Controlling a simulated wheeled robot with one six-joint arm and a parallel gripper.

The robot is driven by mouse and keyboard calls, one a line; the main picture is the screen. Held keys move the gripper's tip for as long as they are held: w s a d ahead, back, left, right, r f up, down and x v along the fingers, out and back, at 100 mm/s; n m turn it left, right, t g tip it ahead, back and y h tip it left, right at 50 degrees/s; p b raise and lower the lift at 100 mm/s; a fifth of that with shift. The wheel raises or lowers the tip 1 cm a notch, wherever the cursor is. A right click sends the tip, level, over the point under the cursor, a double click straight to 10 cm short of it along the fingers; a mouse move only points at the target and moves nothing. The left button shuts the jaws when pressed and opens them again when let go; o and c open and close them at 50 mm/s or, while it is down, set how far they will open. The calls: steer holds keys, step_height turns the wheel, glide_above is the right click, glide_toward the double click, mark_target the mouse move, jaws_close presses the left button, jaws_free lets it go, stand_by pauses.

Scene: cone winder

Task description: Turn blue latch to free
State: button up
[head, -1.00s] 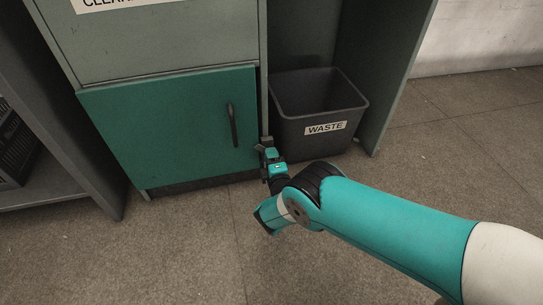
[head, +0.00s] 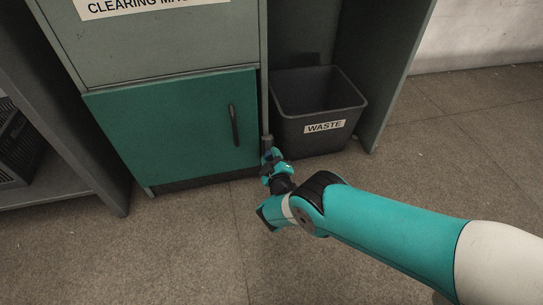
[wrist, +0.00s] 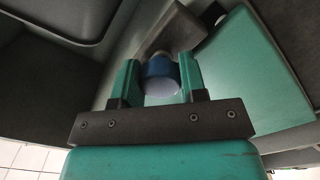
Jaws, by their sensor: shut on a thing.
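The blue latch (wrist: 160,72) shows in the wrist view as a round blue knob with a pale end face. It sits on a dark grey bar (wrist: 172,30) that lies slantwise across the edge of the teal door. My gripper (wrist: 160,78) is shut on the knob, with one teal finger on each side. In the head view my gripper (head: 272,158) is at the lower right corner of the teal door (head: 175,130), and the latch is mostly hidden there. The door looks closed.
A dark waste bin (head: 318,108) stands in the bay right of the door, close to my gripper. A black handle (head: 233,125) sticks out from the door. A grey side panel (head: 397,85) bounds the bay. The floor in front is clear.

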stand_by(0.4)
steer(key=o, duration=0.9)
steer(key=shift+p+v, duration=5.25)
steer(key=shift+v, duration=3.5)
steer(key=shift+r, duration=0.1)
